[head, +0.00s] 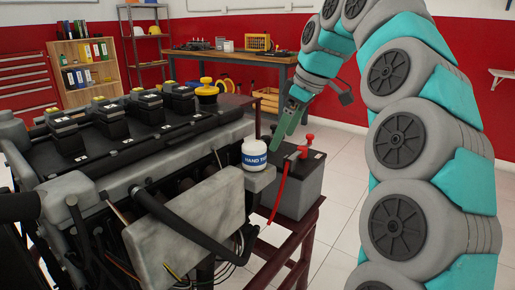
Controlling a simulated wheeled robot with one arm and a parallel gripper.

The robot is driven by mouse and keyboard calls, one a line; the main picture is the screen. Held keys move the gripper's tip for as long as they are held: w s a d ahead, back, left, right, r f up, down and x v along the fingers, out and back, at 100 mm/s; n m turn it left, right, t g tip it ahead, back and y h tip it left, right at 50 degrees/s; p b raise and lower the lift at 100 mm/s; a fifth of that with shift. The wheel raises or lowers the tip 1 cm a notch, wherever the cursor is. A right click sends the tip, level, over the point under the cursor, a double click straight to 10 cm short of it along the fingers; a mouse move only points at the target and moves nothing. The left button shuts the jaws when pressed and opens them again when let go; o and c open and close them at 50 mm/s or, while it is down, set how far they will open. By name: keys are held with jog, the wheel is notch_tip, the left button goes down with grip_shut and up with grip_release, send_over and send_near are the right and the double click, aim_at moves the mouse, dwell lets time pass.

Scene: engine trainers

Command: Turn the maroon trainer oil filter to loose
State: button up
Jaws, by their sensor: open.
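The engine trainer (160,190) fills the left and middle of the head view on a maroon frame (308,232). A white canister with a blue band (255,155), which looks like the oil filter, stands upright at the engine's right end. The visible part of its band reads "HAND TI"; the rest is cut off by its curve. My gripper (286,128) has green fingers pointing down, above and to the right of the canister. It is open, empty and apart from the canister. Which way the filter is turned cannot be told.
A dark battery (302,188) with a red clamp (303,146) and red cable sits right of the canister, below my gripper. A black hose (180,222) runs along the engine's front. A workbench (235,56) and shelves (85,65) stand behind. Tiled floor (340,185) is clear at the right.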

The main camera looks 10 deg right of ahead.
aim_at(257, 143)
jog(key=shift+m+t, duration=0.4)
jog(key=shift+m, duration=0.4)
jog(key=a, duration=0.1)
jog(key=w+a, duration=0.1)
jog(key=a, duration=0.1)
jog(key=a+r, duration=0.1)
jog(key=shift+w+a, duration=0.35)
jog(key=shift+a, duration=0.05)
jog(key=shift+p+x, duration=0.45)
jog(key=shift+x, duration=3.5)
jog(key=shift+d, duration=0.1)
jog(key=shift+c, duration=0.2)
jog(key=c, duration=1.2)
